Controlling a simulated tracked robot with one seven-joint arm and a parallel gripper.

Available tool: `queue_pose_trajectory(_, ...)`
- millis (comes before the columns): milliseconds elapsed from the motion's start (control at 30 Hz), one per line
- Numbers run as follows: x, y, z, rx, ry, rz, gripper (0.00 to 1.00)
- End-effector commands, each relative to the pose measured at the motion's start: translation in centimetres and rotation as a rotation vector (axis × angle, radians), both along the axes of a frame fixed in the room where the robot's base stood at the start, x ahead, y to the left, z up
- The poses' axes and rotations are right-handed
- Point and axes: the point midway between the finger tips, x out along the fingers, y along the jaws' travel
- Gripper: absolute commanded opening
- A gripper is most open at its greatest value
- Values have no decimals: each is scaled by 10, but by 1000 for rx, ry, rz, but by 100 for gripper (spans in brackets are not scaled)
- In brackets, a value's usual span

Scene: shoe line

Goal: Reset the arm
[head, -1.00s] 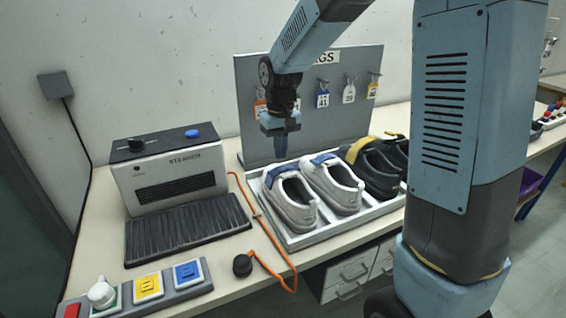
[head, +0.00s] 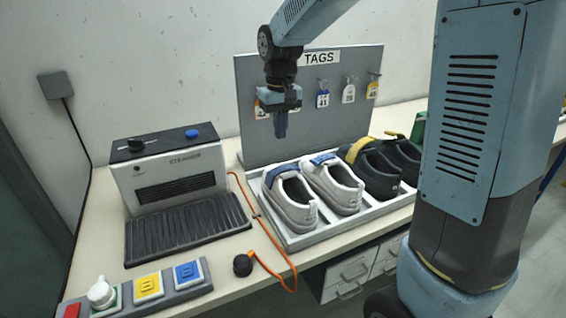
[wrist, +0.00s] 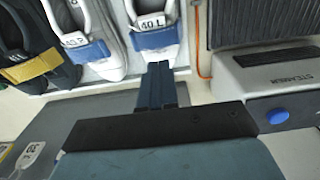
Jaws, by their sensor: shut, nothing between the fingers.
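My gripper (head: 281,124) is shut and empty, pointing down in front of the grey tag board (head: 262,85). It hangs above the back edge of the shoe tray (head: 330,231), left of the middle. My upper arm link crosses the top of the head view, above the board.
The tray holds white shoes (head: 340,190) and dark shoes (head: 372,178). Tags (head: 348,93) hang on the board. A steamer (head: 170,178) with a black mat stands left. An orange cord (head: 272,240) runs between it and the tray. A button panel (head: 145,292) is at front left.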

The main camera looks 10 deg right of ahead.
Motion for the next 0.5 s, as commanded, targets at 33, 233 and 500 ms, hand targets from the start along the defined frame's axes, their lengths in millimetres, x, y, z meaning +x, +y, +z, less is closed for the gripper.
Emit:
queue_pose_trajectory(33, 0, 0, 0, 0, 0, 0, 0)
queue_pose_trajectory(233, -3, -4, 4, 1, -9, -5, 0)
queue_pose_trajectory(500, -41, -41, 40, 13, -102, -64, 0)
